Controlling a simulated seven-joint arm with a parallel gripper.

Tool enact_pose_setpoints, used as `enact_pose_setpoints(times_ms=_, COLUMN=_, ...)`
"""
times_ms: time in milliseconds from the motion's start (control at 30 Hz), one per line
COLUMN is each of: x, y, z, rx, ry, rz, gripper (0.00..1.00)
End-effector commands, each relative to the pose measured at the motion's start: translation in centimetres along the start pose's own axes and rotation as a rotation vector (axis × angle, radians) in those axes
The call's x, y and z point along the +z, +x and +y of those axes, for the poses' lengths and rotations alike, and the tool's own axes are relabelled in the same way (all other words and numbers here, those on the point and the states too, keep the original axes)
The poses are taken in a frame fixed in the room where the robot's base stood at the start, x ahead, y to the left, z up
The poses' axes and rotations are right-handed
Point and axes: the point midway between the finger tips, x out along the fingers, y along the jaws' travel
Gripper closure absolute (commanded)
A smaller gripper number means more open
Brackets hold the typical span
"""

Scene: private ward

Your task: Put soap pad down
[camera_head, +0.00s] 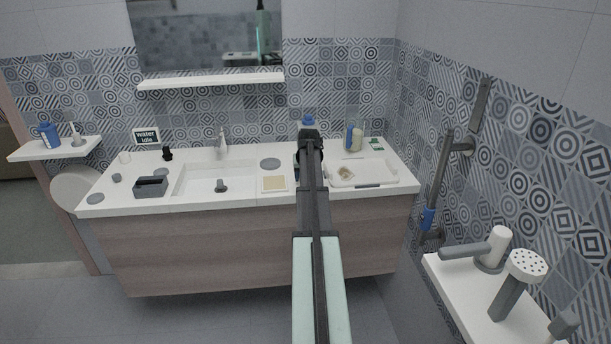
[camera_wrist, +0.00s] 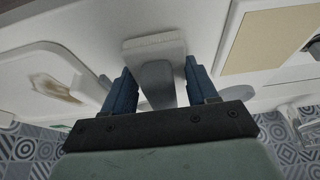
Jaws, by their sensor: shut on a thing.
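My gripper (camera_wrist: 157,68) is shut on the soap pad (camera_wrist: 154,47), a pale block with a grey rounded part. The blue fingers stand at either side of it. The pad is over or at the white counter; I cannot tell whether it touches. In the head view my gripper (camera_head: 309,134) is above the counter, between the cream square (camera_head: 273,184) on its left and the white tray (camera_head: 384,178) on its right. My arm hides the pad there.
The tray holds a tan-brown patch (camera_head: 346,173). Bottles (camera_head: 355,138) stand behind it. A grey disc (camera_head: 270,163), the sink basin (camera_head: 205,181) and a dark grey holder (camera_head: 151,187) are to the left. A mirror shelf (camera_head: 210,81) is above.

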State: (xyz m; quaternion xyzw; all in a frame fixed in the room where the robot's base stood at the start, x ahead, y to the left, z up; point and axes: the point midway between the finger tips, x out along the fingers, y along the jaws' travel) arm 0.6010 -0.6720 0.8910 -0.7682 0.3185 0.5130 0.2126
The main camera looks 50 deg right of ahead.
Motion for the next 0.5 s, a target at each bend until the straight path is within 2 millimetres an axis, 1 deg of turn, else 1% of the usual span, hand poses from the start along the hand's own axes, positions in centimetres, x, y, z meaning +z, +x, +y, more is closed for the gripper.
enact_pose_setpoints(times_ms=267, x=0.29, y=0.66, z=0.0, rx=0.0, ry=0.0, rz=-0.001, gripper=0.91)
enact_pose_setpoints(times_ms=300, x=0.31, y=0.71, z=0.0, rx=0.0, ry=0.0, rz=-0.001, gripper=0.41)
enact_pose_setpoints(times_ms=500, x=0.29, y=0.67, z=0.0, rx=0.0, ry=0.0, rz=0.0, gripper=0.22)
